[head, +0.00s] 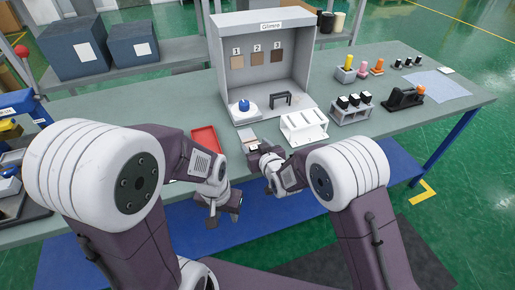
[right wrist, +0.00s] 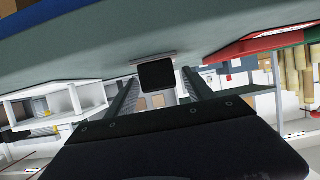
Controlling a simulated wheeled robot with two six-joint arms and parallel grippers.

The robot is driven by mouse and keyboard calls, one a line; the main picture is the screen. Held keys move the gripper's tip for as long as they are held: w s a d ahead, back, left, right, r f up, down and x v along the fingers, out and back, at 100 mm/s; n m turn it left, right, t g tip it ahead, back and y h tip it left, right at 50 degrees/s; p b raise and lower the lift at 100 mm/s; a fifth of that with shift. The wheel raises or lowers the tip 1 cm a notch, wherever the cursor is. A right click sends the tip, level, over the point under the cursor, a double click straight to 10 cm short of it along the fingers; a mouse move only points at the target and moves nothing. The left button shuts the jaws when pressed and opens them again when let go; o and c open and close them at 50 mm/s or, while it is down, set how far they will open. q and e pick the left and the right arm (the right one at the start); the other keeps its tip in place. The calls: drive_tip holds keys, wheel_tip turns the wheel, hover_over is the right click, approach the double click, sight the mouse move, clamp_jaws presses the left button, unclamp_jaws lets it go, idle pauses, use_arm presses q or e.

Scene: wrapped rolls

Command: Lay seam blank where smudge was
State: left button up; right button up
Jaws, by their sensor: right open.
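My right gripper (head: 256,148) is at the bench's front edge, just below the viewing booth. In the right wrist view its two fingers (right wrist: 160,92) stand apart. A dark square piece with a pale edge (right wrist: 157,75) shows between them, not visibly gripped; I cannot tell if it is a blank. A small pale flat item (head: 248,135) lies beside this gripper in the head view, partly hidden. No seam or smudge label is readable. My left gripper (head: 222,208) hangs lower, before the bench; its opening is unclear.
The booth (head: 299,55) holds three numbered swatches, a blue-topped round item (head: 244,105) and a small black stand (head: 281,98). A white slotted rack (head: 303,127) stands right of my right gripper. A red tray (head: 204,140) lies left.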

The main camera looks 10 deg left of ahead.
drive_tip(key=v, duration=1.2)
drive_tip(key=shift+r, duration=0.15)
drive_tip(key=d+f+m+g+h, duration=0.3)
drive_tip(key=d+f+h, duration=0.15)
drive_tip(key=d, duration=0.75)
drive_tip(key=s+d+f+m+g+h, duration=0.3)
drive_tip(key=s+d+g, duration=0.4)
drive_tip(key=s+d, duration=0.8)
drive_tip(key=shift+f+m, duration=0.25)
drive_tip(key=shift+m, duration=0.25)
